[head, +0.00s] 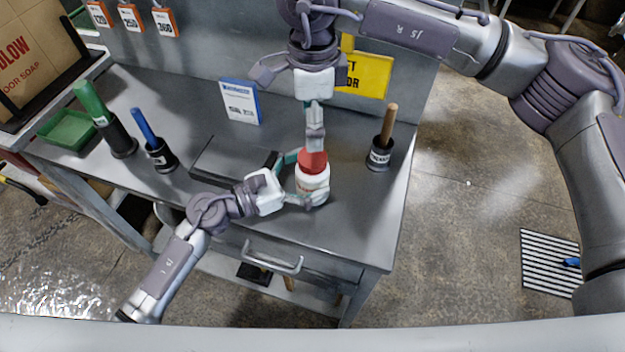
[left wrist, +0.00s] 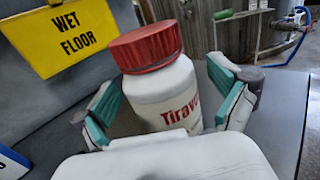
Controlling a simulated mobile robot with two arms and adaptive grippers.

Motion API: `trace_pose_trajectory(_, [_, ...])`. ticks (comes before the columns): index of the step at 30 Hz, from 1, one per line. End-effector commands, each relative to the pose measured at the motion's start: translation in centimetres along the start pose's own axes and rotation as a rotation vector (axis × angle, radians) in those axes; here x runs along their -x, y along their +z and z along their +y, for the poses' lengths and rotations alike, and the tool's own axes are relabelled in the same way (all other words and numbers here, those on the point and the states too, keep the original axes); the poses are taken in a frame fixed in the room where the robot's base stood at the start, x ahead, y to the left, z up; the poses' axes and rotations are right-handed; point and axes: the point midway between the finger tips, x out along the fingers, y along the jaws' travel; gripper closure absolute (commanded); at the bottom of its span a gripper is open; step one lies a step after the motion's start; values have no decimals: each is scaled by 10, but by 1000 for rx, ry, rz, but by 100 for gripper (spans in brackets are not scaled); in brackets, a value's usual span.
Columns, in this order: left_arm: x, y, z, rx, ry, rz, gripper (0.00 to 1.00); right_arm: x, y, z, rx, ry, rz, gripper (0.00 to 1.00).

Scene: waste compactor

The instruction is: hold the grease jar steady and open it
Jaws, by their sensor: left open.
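The grease jar (head: 313,188) is white with a red lid (head: 313,161) and stands on the grey workbench. In the left wrist view, the jar (left wrist: 165,98) is upright, lid on, with red lettering on its label. My left gripper (head: 299,181) is open, with its fingers on either side of the jar body. In the left wrist view, gaps show between the jar and the left fingers. My right gripper (head: 315,135) points down above the lid; its fingers appear edge-on, so their opening is unclear. The left wrist view shows no right finger at the lid.
A black cup with a wooden handle (head: 389,125) stands right of the jar. A dark flat box (head: 235,160), a blue-handled tool (head: 145,127), a green-handled tool (head: 92,104) and a green tray (head: 67,131) are to the left. A blue-white card (head: 240,102) stands behind.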

Motion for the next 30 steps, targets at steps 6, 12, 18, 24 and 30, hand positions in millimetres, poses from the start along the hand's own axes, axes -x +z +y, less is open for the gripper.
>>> trace_pose_trajectory(6, [-6, 0, 0, 0, -1, -1, 3, 0, 0, 0, 0, 0, 0, 23])
trace_pose_trajectory(12, [-5, 0, 0, 0, 0, 0, 11, 0, 0, 0, 0, 0, 0, 23])
trace_pose_trajectory(18, [-5, 0, 0, 0, 0, 0, 44, 0, 0, 0, 0, 0, 0, 23])
trace_pose_trajectory(24, [-5, 0, 0, 0, 0, 0, 78, 0, 0, 0, 0, 0, 0, 23])
trace_pose_trajectory(30, [-5, 0, 0, 0, 0, 0, 100, 0, 0, 0, -7, 0, 0, 23])
